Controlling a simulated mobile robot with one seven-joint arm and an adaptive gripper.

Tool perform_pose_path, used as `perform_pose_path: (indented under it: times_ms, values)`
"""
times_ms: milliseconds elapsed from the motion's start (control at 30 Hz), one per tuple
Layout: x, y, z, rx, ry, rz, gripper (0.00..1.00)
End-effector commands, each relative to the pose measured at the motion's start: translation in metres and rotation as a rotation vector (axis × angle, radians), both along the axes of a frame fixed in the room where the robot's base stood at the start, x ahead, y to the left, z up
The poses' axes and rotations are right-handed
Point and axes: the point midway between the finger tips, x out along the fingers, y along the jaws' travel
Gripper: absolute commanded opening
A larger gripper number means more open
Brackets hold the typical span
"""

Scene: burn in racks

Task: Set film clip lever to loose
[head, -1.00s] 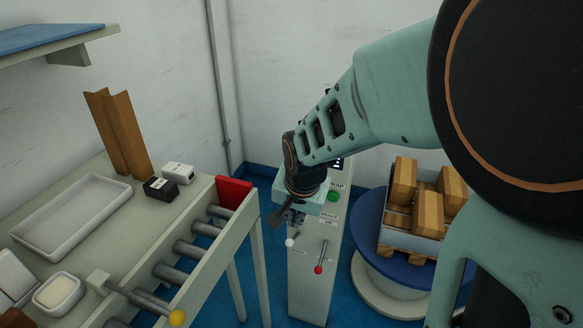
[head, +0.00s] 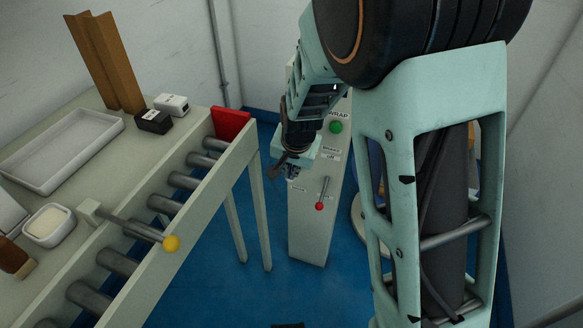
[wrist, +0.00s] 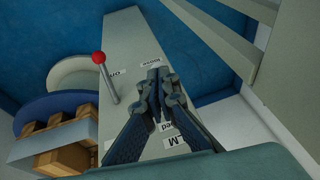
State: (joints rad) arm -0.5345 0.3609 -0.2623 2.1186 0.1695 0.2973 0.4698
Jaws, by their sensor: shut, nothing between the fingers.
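The grey control cabinet (head: 312,225) stands in the middle of the head view. My gripper (head: 277,172) is at its left side near the upper face. In the wrist view my gripper (wrist: 156,73) is shut, with its fingertips over the panel beside a label that seems to read "loose" (wrist: 150,64). Another label, partly covered, ends in "ped" (wrist: 166,126). The white-knobbed lever, likely the film clip lever, is hidden now, so its position cannot be told. A separate red-knobbed lever (head: 321,194) stands to the right, and also shows in the wrist view (wrist: 107,78).
A green button (head: 336,127) sits higher on the cabinet. A roller conveyor table (head: 200,212) with a yellow-knobbed handle (head: 170,243) stands at left, with a gap of blue floor (head: 268,285) between. A turntable with boxes (wrist: 60,150) is beside the cabinet.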

Motion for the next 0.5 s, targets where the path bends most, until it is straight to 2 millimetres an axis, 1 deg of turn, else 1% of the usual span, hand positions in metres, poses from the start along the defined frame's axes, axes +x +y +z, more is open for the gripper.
perform_pose_path:
  times_ms: [333,500]
  values:
    - [0.0001,0.0000,-0.0002,0.000,0.000,0.000,0.00]
    - [-0.0004,-0.0001,-0.0038,-0.001,0.001,0.000,0.00]
